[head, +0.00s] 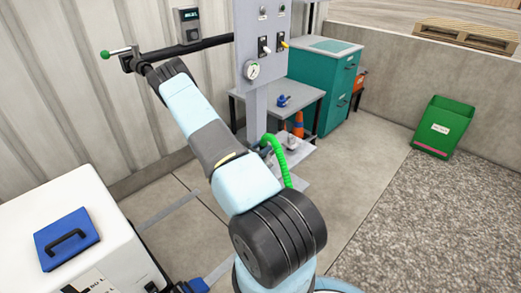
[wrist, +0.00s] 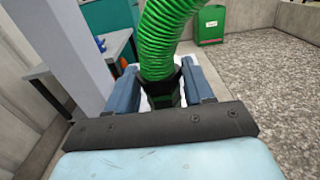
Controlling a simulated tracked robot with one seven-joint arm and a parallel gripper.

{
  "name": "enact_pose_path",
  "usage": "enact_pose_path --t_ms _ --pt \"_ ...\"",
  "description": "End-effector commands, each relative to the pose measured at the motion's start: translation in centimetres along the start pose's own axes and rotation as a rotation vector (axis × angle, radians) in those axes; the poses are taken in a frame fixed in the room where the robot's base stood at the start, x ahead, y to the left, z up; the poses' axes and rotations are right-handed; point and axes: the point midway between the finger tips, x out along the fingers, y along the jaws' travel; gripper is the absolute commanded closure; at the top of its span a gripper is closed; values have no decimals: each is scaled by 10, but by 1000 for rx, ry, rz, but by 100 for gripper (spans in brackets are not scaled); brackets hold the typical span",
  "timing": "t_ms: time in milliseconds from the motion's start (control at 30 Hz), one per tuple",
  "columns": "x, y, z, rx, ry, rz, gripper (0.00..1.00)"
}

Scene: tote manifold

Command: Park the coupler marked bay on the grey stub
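My gripper (wrist: 165,92) has its two blue fingers on either side of a dark coupler with green on it (wrist: 166,95), and looks shut on it. A green ribbed hose (wrist: 165,35) rises from this coupler in the wrist view. In the head view the hose (head: 280,160) bends down beside the column, and my arm hides most of the gripper. No mark reading bay is legible on the coupler. A small grey fitting (head: 292,143) on a low pale shelf may be the grey stub, but I cannot be sure.
A grey panel column (head: 252,75) with gauge and switches stands close left of the gripper. Behind are a small table (head: 302,93) with a blue fitting (head: 283,100), an orange piece (head: 298,126) and a teal cabinet (head: 325,80). A green bin (head: 442,126) stands right, beside open floor.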

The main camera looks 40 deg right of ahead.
Motion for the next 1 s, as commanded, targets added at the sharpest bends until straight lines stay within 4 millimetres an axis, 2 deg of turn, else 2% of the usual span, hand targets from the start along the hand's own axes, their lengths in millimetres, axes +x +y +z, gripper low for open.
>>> enact_pose_path --t_ms 33,200,433,567,667,1000 --pt "0 0 0 0 0 0 43" --pt "0 0 0 0 1 0 30" --pt "-1 0 -1 -1 2 0 30" --pt "-9 0 -1 -1 2 1 30" --pt "-23 1 -1 -1 2 2 30" --pt "-90 0 -1 -1 2 4 30"
